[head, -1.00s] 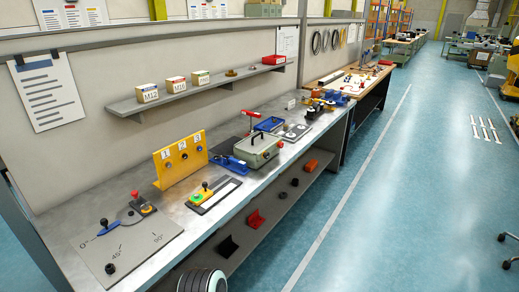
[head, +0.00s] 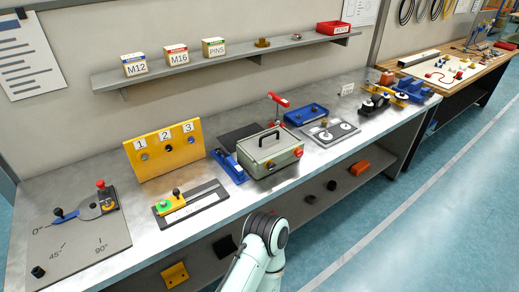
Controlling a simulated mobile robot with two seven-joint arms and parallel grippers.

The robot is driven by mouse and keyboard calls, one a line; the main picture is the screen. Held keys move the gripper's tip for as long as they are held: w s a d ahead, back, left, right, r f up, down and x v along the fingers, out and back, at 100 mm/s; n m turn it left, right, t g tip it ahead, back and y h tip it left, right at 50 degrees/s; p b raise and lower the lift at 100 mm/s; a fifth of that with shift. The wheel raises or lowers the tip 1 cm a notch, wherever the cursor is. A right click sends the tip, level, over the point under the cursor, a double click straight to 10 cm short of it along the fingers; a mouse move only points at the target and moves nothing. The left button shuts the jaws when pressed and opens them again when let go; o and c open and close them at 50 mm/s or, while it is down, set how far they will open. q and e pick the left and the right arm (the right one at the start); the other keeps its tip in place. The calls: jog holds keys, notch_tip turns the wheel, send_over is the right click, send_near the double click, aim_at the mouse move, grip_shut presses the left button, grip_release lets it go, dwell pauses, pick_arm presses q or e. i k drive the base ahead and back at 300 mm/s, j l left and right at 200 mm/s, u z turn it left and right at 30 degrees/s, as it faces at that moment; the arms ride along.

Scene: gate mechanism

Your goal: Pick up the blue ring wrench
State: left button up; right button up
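I cannot make out a blue ring wrench for certain. A blue part (head: 229,166) with a dark piece on it lies on the grey bench just left of the green-grey box (head: 270,154). A blue tray (head: 306,113) lies behind the box. A blue pointer-like lever (head: 66,215) is on the grey angle plate (head: 75,243) at the left. A white and dark link of one of my arms shows at the bottom middle, in front of the bench edge. Neither gripper shows.
The bench (head: 255,205) also bears a yellow numbered panel (head: 163,152), a slotted slide plate (head: 192,204) and a plate with two round dials (head: 330,131). A wall shelf (head: 220,62) holds labelled boxes and a red bin (head: 333,28). The bench's front strip is mostly clear.

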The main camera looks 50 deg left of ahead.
aim_at(235, 167)
jog(key=i+u, duration=0.1)
jog(key=i, duration=0.7)
jog(key=i+l+u, duration=0.15)
jog(key=i, duration=0.6)
jog(key=i+u, duration=0.1)
jog(key=u, duration=1.6)
